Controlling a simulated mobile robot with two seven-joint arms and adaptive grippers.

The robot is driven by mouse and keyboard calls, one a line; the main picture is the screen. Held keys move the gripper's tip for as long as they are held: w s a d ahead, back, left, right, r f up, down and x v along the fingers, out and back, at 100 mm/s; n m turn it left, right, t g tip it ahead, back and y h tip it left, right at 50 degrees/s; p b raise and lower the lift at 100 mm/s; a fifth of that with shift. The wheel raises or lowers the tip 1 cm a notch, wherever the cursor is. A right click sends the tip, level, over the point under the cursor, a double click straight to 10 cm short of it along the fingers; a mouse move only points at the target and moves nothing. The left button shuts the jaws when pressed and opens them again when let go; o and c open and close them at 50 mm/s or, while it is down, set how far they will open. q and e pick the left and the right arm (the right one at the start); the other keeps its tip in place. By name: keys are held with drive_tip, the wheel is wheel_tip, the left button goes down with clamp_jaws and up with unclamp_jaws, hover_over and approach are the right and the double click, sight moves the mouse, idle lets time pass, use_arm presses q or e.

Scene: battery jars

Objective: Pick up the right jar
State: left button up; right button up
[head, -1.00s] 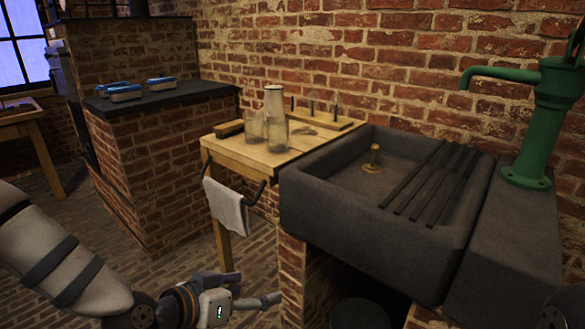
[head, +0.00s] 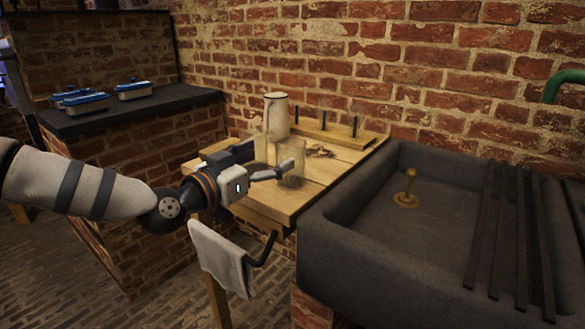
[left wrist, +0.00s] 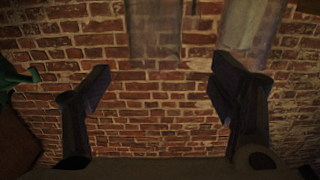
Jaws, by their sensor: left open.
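Two clear glass jars stand on the wooden table. The right jar (head: 291,168) is by my left gripper's fingertips in the head view, and the left jar (head: 262,149) is just behind the gripper. My left gripper (head: 268,163) is open and empty at the table's near left side. The left wrist view looks upside down. There the right jar (left wrist: 154,30) shows at the top between the spread fingers (left wrist: 160,84), ahead of them. The left jar (left wrist: 249,32) shows beyond the finger at the picture's right. My right gripper is not in view.
A white enamel pitcher (head: 277,112) stands behind the jars, near a wooden rack (head: 335,136) with upright pegs. A stone sink (head: 350,240) adjoins the table on the right. A towel (head: 220,260) hangs in front. Blue-lidded boxes (head: 85,103) sit on the left counter.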

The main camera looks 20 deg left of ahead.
sight(299, 145)
use_arm(q)
drive_tip(key=x, duration=0.7)
drive_tip(key=shift+w+d+f+b, duration=0.15)
drive_tip(key=shift+d+f+b, duration=0.1)
drive_tip(key=shift+d+b, duration=0.15)
drive_tip(key=shift+r, duration=0.15)
drive_tip(key=c, duration=1.4)
drive_tip(key=shift+o, duration=0.2)
